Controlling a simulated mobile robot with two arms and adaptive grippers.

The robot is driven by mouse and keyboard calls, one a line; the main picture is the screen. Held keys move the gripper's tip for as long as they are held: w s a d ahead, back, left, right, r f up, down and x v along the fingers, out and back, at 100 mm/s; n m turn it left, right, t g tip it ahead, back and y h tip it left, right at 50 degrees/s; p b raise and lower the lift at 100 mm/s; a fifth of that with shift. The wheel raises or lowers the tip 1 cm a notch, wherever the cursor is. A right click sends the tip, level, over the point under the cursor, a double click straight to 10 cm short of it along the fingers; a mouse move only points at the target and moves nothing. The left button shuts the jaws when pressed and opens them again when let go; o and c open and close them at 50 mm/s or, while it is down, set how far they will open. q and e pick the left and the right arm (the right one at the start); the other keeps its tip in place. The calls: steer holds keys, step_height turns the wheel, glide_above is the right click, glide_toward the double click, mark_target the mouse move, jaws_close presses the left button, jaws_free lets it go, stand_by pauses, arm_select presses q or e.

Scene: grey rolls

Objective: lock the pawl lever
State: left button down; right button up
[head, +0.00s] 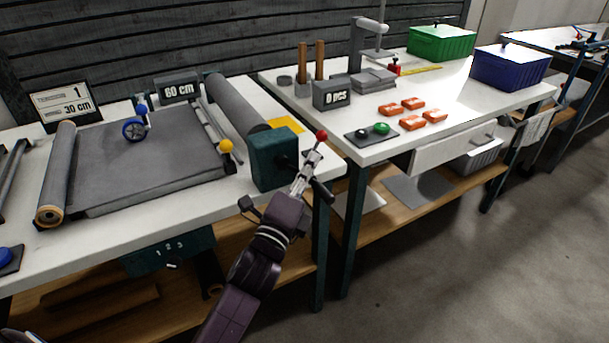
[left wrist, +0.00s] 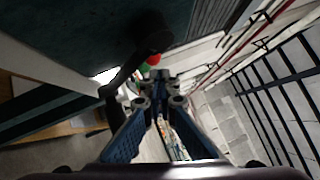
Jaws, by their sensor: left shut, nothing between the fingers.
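The pawl lever's red ball knob (head: 321,135) stands beside the dark green housing (head: 273,158) at the near end of the grey roll (head: 236,103). A red ball also shows in the left wrist view (left wrist: 154,59), just beyond the fingers and partly hidden by a dark crank arm (left wrist: 135,60). My left gripper (head: 314,152) is shut and empty, its tips just below the red knob in the head view. I cannot tell whether they touch it. The lever's shaft is mostly hidden behind the gripper.
A black crank handle (head: 321,190) sticks out close beside my left gripper. A yellow knob (head: 226,146) and a grey sheet (head: 150,150) lie to the left. The second table (head: 480,100) carries orange pieces and bins. Open floor (head: 450,270) lies at the right.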

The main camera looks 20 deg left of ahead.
arm_select(q)
steer(key=shift+v, duration=2.05)
